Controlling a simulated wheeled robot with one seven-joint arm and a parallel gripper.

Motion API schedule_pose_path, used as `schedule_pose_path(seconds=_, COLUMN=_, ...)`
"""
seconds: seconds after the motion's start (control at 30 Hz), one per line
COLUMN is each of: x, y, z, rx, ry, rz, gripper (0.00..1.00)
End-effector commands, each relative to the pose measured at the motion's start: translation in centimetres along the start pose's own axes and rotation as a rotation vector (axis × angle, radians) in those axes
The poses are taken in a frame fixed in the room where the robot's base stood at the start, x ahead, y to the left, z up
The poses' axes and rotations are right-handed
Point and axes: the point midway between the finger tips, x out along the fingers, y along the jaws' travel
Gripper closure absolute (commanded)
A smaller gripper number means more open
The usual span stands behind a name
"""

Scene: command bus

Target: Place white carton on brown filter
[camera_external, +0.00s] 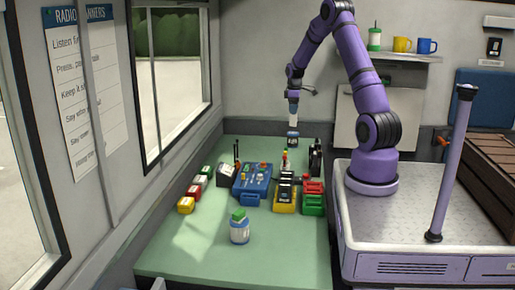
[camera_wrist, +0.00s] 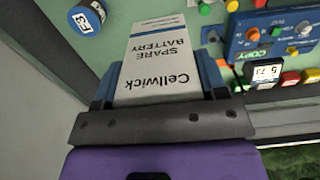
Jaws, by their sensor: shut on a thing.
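The white carton (camera_wrist: 158,62), printed "Cellwick SPARE BATTERY", is held between the blue fingers of my gripper (camera_wrist: 158,80) in the wrist view. In the external view my gripper (camera_external: 293,97) hangs above the back of the green table, pointing down, with the white carton (camera_external: 294,109) at its end. The carton appears raised above the table. I cannot make out a brown filter in either view; it may be hidden or too small to tell.
A dark blue round item (camera_wrist: 87,17) lies beside the carton. The table's front is mostly clear.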

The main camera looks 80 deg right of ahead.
Motion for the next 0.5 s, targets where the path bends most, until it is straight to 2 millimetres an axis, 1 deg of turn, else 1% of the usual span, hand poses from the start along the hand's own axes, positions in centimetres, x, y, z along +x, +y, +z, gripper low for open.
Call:
schedule_pose_path(seconds=0.03, x=0.0, y=0.9, z=1.8, rx=0.003, ry=0.0, rz=0.0, gripper=0.61)
schedule_pose_path(seconds=0.1, x=0.0, y=1.8, z=3.9, rx=-0.004, ry=0.0, rz=0.0, gripper=0.61)
schedule_pose_path(seconds=0.2, x=0.0, y=2.8, z=6.2, rx=-0.012, ry=0.0, rz=0.0, gripper=0.61)
schedule_pose_path(seconds=0.3, x=0.0, y=3.4, z=8.1, rx=-0.019, ry=0.0, rz=0.0, gripper=0.61)
schedule_pose_path(seconds=0.37, x=0.0, y=3.8, z=9.1, rx=-0.022, ry=0.0, rz=0.0, gripper=0.61)
schedule_pose_path(seconds=0.4, x=0.9, y=3.6, z=8.9, rx=-0.027, ry=-0.001, rz=-0.005, gripper=0.61)
schedule_pose_path(seconds=0.5, x=2.6, y=3.6, z=8.8, rx=-0.027, ry=-0.001, rz=-0.004, gripper=0.61)
